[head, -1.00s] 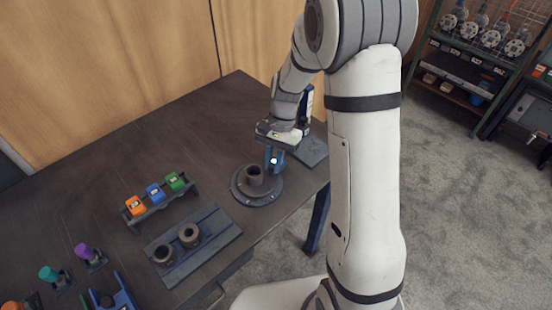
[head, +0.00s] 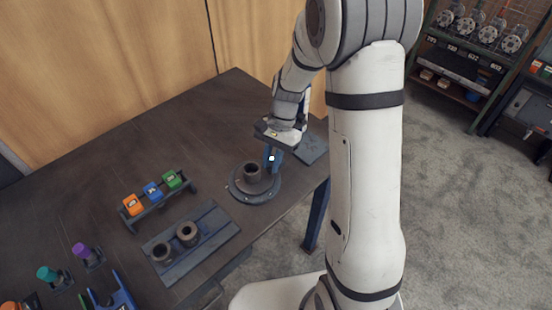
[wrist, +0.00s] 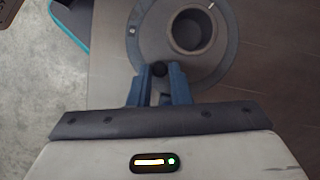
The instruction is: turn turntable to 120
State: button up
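The turntable (head: 263,194) is a round dark grey disc near the table's right front edge. A hollow pipe stub with a flange (head: 252,173) stands upright on it. In the wrist view the turntable (wrist: 228,50) is at the top, with the open mouth of the pipe (wrist: 190,31) and a short white mark near the rim. My gripper (head: 271,160) points down at the turntable's far right rim. Its blue fingers in the wrist view (wrist: 160,76) are on both sides of a small dark knob (wrist: 158,68) at the rim and appear closed on it. Any angle scale is unreadable.
A dark flat plate (head: 312,148) lies right of my gripper. A grey block with two ring-shaped parts (head: 218,232) lies at the front left of the turntable. A rack with orange, blue and green blocks (head: 153,205) is further left. The table behind is clear.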

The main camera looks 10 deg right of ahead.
jog(key=o, duration=0.4)
jog(key=shift+r, duration=0.1)
jog(key=v, duration=0.7)
jog(key=shift+w+d+r, duration=0.1)
jog(key=shift+w+r, duration=0.05)
jog(key=shift+r, duration=0.1)
jog(key=s+d+r+n+t+h, duration=0.1)
jog(key=s+r+n+t, duration=0.1)
jog(key=s, duration=0.4)
jog(key=s+d+r+n+t+h, duration=0.1)
jog(key=s+d+r+n+t, duration=0.1)
jog(key=s, duration=0.4)
jog(key=s+d+r+n+t+h, duration=0.1)
jog(key=s+d+r+n+t, duration=0.1)
jog(key=s+r+n, duration=0.2)
jog(key=shift+s+d+r, duration=0.15)
jog(key=shift+s+r, duration=0.05)
jog(key=shift+s, duration=0.8)
